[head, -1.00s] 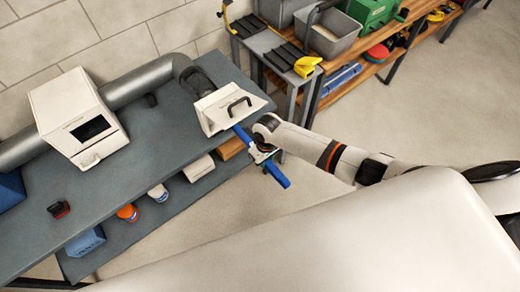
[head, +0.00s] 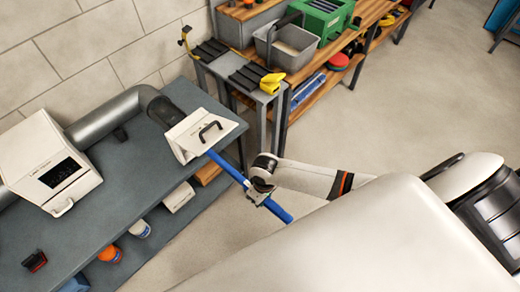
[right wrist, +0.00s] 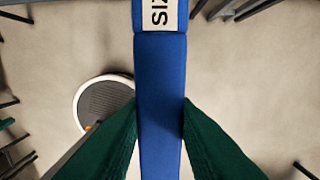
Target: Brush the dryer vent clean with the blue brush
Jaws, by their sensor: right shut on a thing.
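The dryer vent is a white slanted hood (head: 190,140) with a black handle, at the right end of the grey bench in the head view. The blue brush (head: 228,168) is a long straight blue rod. Its upper left end meets the hood's front, and its bristles are hidden there. My right gripper (head: 260,192) is shut around the rod, apart from the hood. In the right wrist view the blue shaft (right wrist: 160,90), with a white lettered label, runs between the green fingers. My left gripper is not in view.
A grey duct (head: 108,125) runs along the bench (head: 125,185) from a white box unit (head: 50,165) to the hood. A small dark red item (head: 34,260) lies on the bench. A small table (head: 240,80) and loaded shelves stand behind. The floor to the right is open.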

